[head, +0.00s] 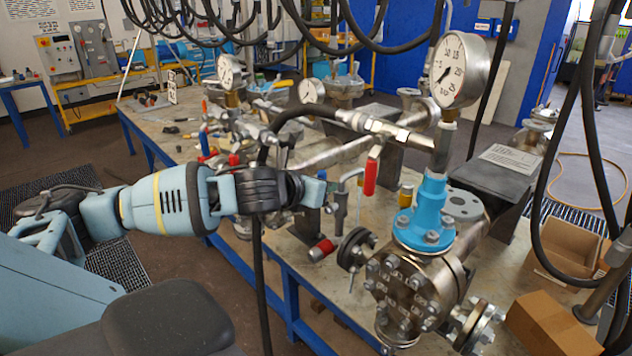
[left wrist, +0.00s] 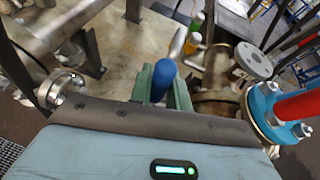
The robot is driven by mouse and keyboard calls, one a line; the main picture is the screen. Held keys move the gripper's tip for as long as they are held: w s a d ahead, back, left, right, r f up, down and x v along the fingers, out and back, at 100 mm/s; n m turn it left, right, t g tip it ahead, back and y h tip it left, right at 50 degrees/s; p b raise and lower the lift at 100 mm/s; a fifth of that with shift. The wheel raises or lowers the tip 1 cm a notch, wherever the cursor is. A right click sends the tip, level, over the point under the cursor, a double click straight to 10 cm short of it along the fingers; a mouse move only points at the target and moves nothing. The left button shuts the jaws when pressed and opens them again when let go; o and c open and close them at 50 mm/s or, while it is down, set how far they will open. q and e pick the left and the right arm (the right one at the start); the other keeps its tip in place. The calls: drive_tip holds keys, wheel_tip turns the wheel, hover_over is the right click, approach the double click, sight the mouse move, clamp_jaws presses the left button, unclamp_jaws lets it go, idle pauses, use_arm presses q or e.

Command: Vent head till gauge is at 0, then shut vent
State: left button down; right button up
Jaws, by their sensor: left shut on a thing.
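My left gripper (head: 322,191) reaches in from the left over the bench. In the left wrist view its green fingers (left wrist: 165,88) are shut on a blue handle (left wrist: 163,78). A large round gauge (head: 462,70) stands on a stem above the blue flanged neck of the steel vessel head (head: 412,290). Its needle points to the lower left of the dial; the exact reading is too small to tell. A red lever handle (head: 371,175) hangs below the hose fitting left of the neck. My right gripper is not in view.
Two smaller gauges (head: 230,72) (head: 312,90) stand farther back among pipes. Black hoses hang across the top and right. A red-capped fitting (head: 322,249) lies on the bench near the gripper. Cardboard boxes (head: 553,325) sit at lower right.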

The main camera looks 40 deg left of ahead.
use_arm(q)
drive_tip(key=shift+d, duration=0.3)
drive_tip(key=shift+m, duration=0.3)
drive_tip(key=c, duration=1.3)
unclamp_jaws()
drive_tip(key=shift+p+v, duration=0.35)
drive_tip(key=shift+v, duration=3.6)
drive_tip(key=shift+d+f, duration=0.1)
drive_tip(key=shift+d, duration=0.05)
